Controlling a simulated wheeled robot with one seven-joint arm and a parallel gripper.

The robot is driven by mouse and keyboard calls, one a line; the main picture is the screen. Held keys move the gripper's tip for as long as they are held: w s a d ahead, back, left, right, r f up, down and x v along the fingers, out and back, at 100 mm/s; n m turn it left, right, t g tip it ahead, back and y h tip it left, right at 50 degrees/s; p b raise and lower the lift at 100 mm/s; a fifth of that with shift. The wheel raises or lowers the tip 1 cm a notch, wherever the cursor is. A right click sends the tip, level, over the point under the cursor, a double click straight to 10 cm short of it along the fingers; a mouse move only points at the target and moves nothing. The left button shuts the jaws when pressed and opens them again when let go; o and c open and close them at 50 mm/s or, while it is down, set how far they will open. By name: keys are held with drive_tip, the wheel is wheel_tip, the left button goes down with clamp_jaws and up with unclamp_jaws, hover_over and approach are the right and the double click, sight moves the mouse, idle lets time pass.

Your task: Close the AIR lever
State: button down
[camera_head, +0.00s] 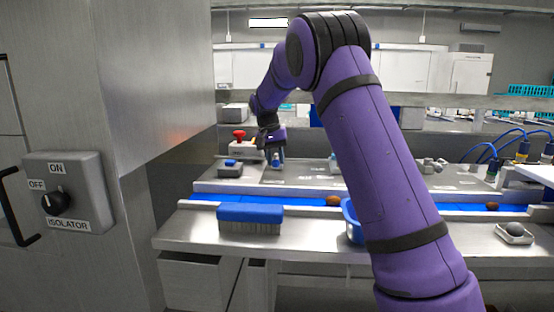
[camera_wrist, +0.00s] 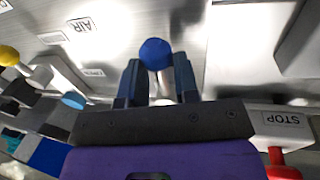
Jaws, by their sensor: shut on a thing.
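The AIR lever shows in the wrist view as a round blue knob (camera_wrist: 155,50) between the fingertips, on a pale metal panel. The AIR label (camera_wrist: 82,25) is on the panel to the left of it. My gripper (camera_wrist: 157,68) is shut on this knob, with one dark blue finger on each side. In the head view my gripper (camera_head: 277,160) is low over the back panel behind the conveyor, and the knob cannot be made out there.
A STOP box (camera_wrist: 283,120) with a red button (camera_head: 239,135) stands close beside my gripper. A yellow knob (camera_wrist: 8,56) and a blue round part (camera_wrist: 73,100) are at the wrist view's left. The blue conveyor (camera_head: 305,203), a blue brush (camera_head: 250,213) and an isolator switch (camera_head: 56,202) are nearer.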

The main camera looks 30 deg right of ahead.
drive_tip(key=shift+r, duration=0.1)
idle(0.3)
drive_tip(key=c, duration=0.9)
unclamp_jaws()
drive_tip(key=shift+o, duration=0.2)
wheel_tip(320, 180, up, 10)
drive_tip(key=w+a, duration=0.1)
drive_tip(key=a, duration=0.1)
drive_tip(key=shift+w+r, duration=0.15)
drive_tip(key=shift+r, duration=0.1)
